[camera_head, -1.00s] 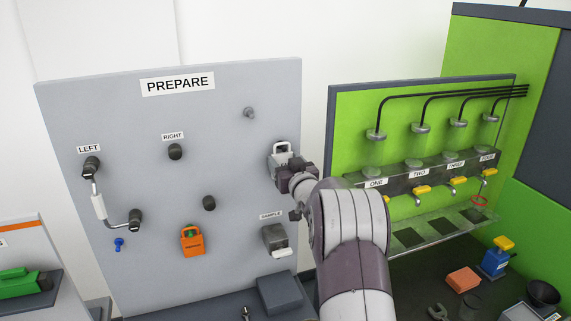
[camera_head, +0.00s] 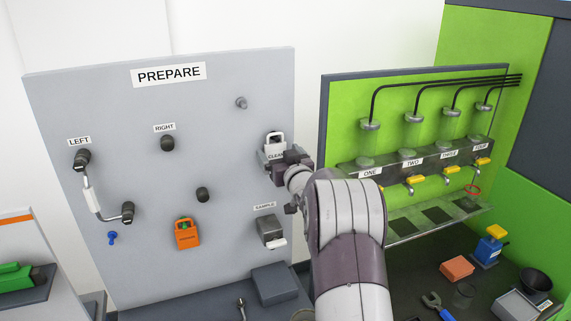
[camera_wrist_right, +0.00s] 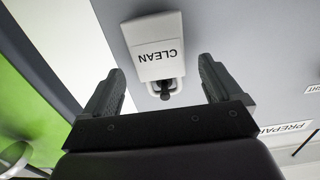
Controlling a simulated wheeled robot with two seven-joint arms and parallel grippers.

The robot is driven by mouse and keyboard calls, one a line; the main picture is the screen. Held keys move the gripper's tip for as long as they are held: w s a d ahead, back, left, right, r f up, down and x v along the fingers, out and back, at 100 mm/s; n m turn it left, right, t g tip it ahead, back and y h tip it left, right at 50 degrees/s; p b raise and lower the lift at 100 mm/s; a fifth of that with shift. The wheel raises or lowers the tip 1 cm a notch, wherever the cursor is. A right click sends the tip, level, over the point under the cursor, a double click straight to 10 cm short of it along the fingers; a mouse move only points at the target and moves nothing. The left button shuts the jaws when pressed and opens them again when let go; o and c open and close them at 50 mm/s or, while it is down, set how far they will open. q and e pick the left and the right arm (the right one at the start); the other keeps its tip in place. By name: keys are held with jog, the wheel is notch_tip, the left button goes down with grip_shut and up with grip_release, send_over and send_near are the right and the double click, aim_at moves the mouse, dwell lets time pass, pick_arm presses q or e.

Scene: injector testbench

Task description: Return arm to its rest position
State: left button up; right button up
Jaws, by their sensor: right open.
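My right arm reaches up from the bottom of the head view, with its right gripper (camera_head: 277,163) at the right edge of the grey PREPARE panel (camera_head: 110,220). The gripper partly hides a white CLEAN tag (camera_head: 274,139) there. In the right wrist view the gripper (camera_wrist_right: 158,88) has its two dark fingers spread wide with nothing between them. The CLEAN tag (camera_wrist_right: 154,48) shows upside down beyond the fingers, its loop around a dark peg (camera_wrist_right: 165,92). The fingers look apart from the tag. My left gripper is not in view.
An orange tag (camera_head: 187,234) and a SAMPLE holder (camera_head: 270,232) are on the panel. A green test rig (camera_head: 345,110) with valves stands to the right. A blue-and-yellow bottle (camera_head: 490,246), an orange block (camera_head: 457,267) and a dark bowl (camera_head: 536,281) stand on the dark bench.

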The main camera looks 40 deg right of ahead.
jog(key=b+v, duration=0.4)
jog(key=v, duration=0.7)
jog(key=shift+s+a, duration=0.15)
jog(key=shift+s, duration=0.2)
jog(key=s+a+f+m+g, duration=0.15)
jog(key=s+f+g, duration=0.3)
jog(key=f, duration=0.45)
jog(key=s+a+f+g, duration=0.25)
jog(key=f+g, duration=0.25)
jog(key=f, duration=0.3)
jog(key=s+a+f+n+g+y, duration=0.2)
jog(key=s+a+f+g, duration=0.1)
jog(key=a, duration=0.8)
jog(key=s+a+f+n+g+y+b, duration=0.1)
jog(key=s+a+f+n+g+y, duration=0.2)
jog(key=a, duration=0.9)
jog(key=s+f, duration=0.3)
jog(key=shift+s, duration=0.3)
jog(key=shift+r, duration=0.1)
